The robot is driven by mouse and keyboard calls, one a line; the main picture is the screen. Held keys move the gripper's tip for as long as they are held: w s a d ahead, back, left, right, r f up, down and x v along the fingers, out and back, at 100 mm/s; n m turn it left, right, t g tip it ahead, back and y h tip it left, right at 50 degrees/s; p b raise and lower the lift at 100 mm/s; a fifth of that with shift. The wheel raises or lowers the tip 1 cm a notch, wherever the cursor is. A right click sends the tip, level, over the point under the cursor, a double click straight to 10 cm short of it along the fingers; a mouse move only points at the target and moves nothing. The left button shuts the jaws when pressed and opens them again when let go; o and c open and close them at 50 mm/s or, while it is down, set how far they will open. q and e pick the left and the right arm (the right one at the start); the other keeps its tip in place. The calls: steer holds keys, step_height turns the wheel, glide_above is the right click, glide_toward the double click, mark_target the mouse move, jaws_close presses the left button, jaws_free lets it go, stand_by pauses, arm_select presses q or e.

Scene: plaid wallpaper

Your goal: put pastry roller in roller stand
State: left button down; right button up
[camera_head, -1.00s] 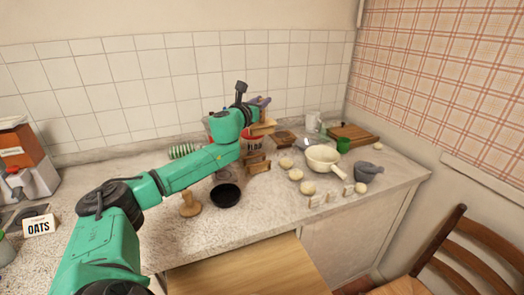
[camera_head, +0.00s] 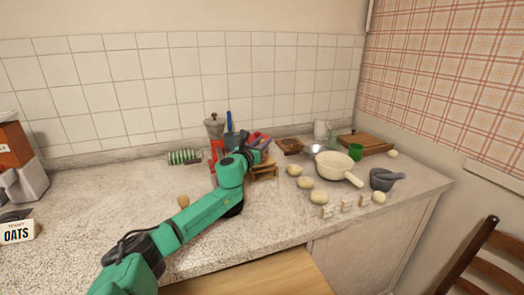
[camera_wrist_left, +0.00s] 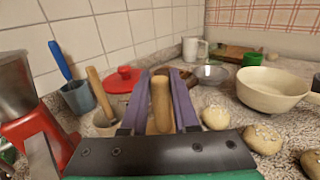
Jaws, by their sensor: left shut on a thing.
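My left gripper (camera_head: 257,141) is at the back of the counter, above the wooden roller stand (camera_head: 265,173). In the left wrist view its purple fingers (camera_wrist_left: 160,100) are shut on a light wooden cylinder, the pastry roller (camera_wrist_left: 161,100), which points away from the wrist. Most of the roller is hidden by the gripper in the head view. My arm covers the left part of the stand. I cannot tell whether roller and stand touch. My right gripper is not in view.
Dough balls (camera_head: 305,183), a cream pan (camera_head: 336,166) and a grey mortar (camera_head: 384,179) are right. The left counter is mostly clear.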

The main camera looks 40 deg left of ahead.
arm_select(q)
steer(key=shift+w+a+f, duration=0.1)
steer(key=shift+a+f, duration=0.05)
steer(key=shift+f, duration=0.45)
steer(key=c, duration=0.7)
jaws_free()
steer(key=shift+r, duration=0.2)
steer(key=shift+s+f, duration=0.15)
steer(key=shift+s, duration=0.2)
steer(key=v, duration=1.1)
steer(key=shift+s, duration=0.2)
